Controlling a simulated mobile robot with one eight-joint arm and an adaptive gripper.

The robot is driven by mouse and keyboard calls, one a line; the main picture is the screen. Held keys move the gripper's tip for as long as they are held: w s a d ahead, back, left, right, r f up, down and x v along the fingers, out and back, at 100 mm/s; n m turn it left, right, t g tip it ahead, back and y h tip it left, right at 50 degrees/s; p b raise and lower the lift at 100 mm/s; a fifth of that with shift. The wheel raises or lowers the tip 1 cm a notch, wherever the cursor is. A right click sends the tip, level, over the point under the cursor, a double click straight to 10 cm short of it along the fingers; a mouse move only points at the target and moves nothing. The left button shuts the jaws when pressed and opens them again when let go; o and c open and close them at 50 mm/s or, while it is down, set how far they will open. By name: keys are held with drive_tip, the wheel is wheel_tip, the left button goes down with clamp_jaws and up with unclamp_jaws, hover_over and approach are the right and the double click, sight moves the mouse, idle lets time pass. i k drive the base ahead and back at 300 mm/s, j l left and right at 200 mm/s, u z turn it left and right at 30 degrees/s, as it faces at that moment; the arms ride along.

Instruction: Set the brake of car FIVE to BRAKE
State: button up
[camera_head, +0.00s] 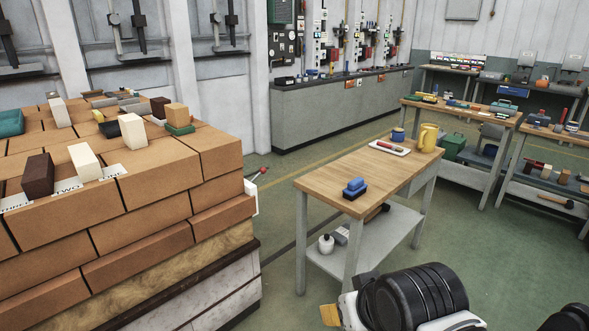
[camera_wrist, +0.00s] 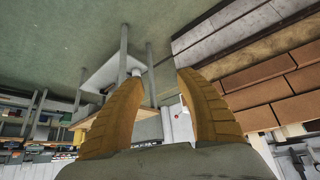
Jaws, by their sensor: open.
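The near car carries a stack of brown bricks (camera_head: 160,205) at the left of the head view. A lever with a red knob (camera_head: 263,170) and a white plate (camera_head: 251,198) sits at its right end. No FIVE label or BRAKE mark is readable. In the head view a bit of orange finger (camera_head: 330,315) shows at the bottom, apart from the lever.
Labels reading THREE (camera_head: 15,203) and TWO (camera_head: 67,187) lie on the bricks with loose blocks. A wooden-topped table (camera_head: 340,170) with a blue brush (camera_head: 355,188) and yellow jug (camera_head: 428,137) stands at the centre. Green floor (camera_head: 285,225) is clear between car and table.

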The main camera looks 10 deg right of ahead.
sight(263, 171)
drive_tip(key=i+l+u, duration=0.15)
drive_tip(key=i, duration=0.4)
drive_tip(key=i+l+u, duration=0.1)
drive_tip(key=i+l, duration=0.35)
drive_tip(key=i+l+u, duration=0.15)
drive_tip(key=i+l, duration=0.25)
drive_tip(key=i, duration=0.25)
